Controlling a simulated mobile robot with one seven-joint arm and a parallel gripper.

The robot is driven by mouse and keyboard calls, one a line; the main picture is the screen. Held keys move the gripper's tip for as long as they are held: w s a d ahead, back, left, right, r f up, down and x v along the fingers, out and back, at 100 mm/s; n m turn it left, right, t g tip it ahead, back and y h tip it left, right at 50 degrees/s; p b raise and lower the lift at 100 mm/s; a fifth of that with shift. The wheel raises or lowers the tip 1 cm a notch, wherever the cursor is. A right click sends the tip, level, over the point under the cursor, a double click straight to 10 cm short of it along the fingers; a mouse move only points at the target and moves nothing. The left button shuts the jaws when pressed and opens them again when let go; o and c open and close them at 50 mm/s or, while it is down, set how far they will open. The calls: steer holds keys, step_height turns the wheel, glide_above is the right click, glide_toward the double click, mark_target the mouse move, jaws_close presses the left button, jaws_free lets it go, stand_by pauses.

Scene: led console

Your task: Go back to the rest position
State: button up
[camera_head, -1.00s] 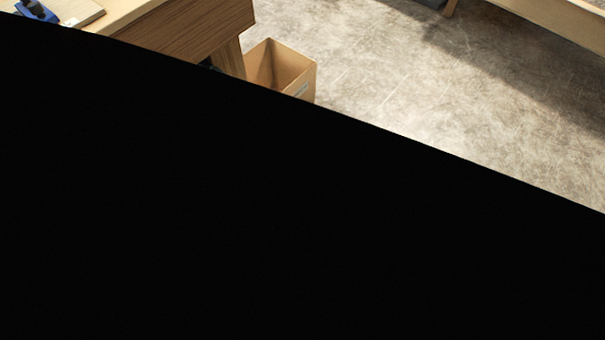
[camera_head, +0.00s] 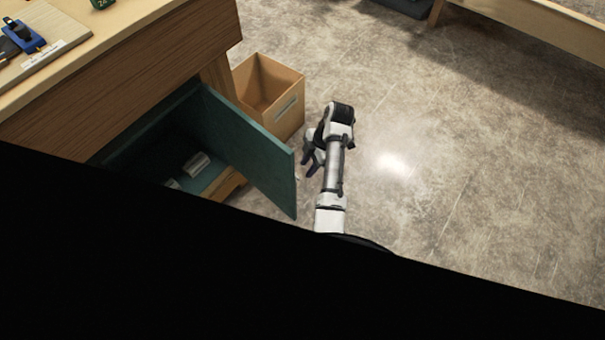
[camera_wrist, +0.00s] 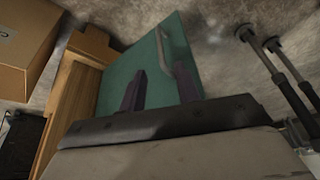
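My arm shows in the head view, reaching over the floor with my gripper (camera_head: 313,164) at its end. The gripper is just right of an open green cabinet door (camera_head: 248,147). In the wrist view my gripper (camera_wrist: 160,88) has its two dark fingers apart, with nothing seen between them. The green door (camera_wrist: 130,68) lies beyond the fingers, and its metal handle (camera_wrist: 162,46) runs partly behind the right finger. I cannot tell whether finger and handle touch. A large black area hides the lower part of the head view.
A wooden desk (camera_head: 130,95) stands at left, with a blue tool (camera_head: 24,36) on a board. The cabinet below it holds pale items (camera_head: 196,164). An open cardboard box (camera_head: 285,118) stands behind the door. The floor (camera_head: 450,160) at right is clear.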

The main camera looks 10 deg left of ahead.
steer(key=shift+w+d+r, duration=0.15)
steer(key=shift+d+r, duration=0.05)
steer(key=shift+r, duration=0.45)
